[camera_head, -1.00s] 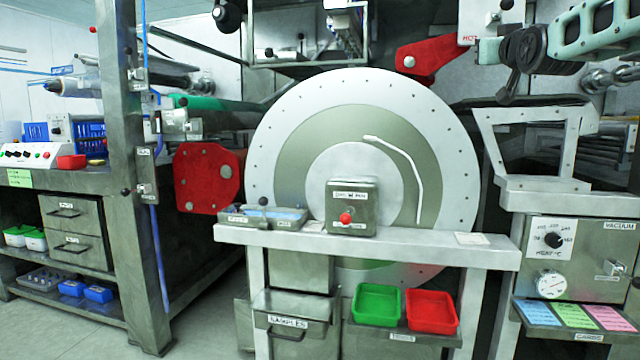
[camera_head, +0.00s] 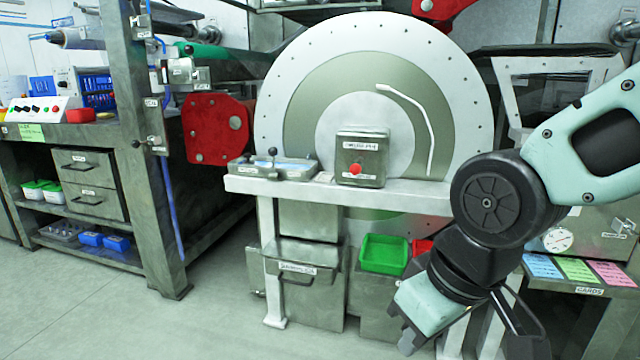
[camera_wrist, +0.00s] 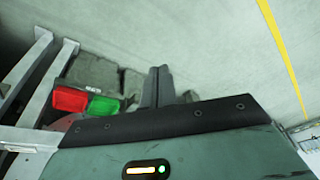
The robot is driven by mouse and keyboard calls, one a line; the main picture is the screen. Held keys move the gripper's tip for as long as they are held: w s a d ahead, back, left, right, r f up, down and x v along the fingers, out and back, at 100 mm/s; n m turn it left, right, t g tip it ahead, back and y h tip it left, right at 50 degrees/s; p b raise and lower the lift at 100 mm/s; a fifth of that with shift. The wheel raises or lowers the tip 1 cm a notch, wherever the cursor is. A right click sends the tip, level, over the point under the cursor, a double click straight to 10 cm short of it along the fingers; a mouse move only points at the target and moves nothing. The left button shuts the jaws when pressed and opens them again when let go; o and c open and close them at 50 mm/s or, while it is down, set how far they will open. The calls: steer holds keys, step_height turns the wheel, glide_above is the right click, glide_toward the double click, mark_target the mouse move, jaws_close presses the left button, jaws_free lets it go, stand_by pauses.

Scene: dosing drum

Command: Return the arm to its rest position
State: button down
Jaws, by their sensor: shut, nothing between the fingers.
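My arm (camera_head: 490,205) reaches in from the right in the head view and bends down in front of the bench and drum. It covers part of the red bin and of the lower shelf. In the wrist view my gripper (camera_wrist: 158,72) shows two dark fingers close together, shut and empty, over the grey floor. The green bin (camera_head: 384,254) and the red bin (camera_head: 422,247) stand beyond the arm. They also show in the wrist view, the red bin (camera_wrist: 69,98) left of the green bin (camera_wrist: 103,105).
A narrow bench (camera_head: 300,188) stands before the large white drum (camera_head: 285,70). It carries a control box with a red button (camera_head: 362,155) and a shallow tray (camera_head: 245,172). Coloured cards (camera_head: 577,270) lie at right. The floor (camera_head: 120,310) at left is clear.

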steer(key=s+d+f+n+g+h, duration=0.1)
steer(key=s+d+f+g+h, duration=0.2)
steer(key=s, duration=0.7)
step_height(320, 180, up, 30)
steer(key=y+p, duration=0.1)
steer(key=p, duration=3)
steer(key=shift+w+r+t, duration=0.15)
steer(key=shift+w+t, duration=0.15)
steer(key=shift+w, duration=0.1)
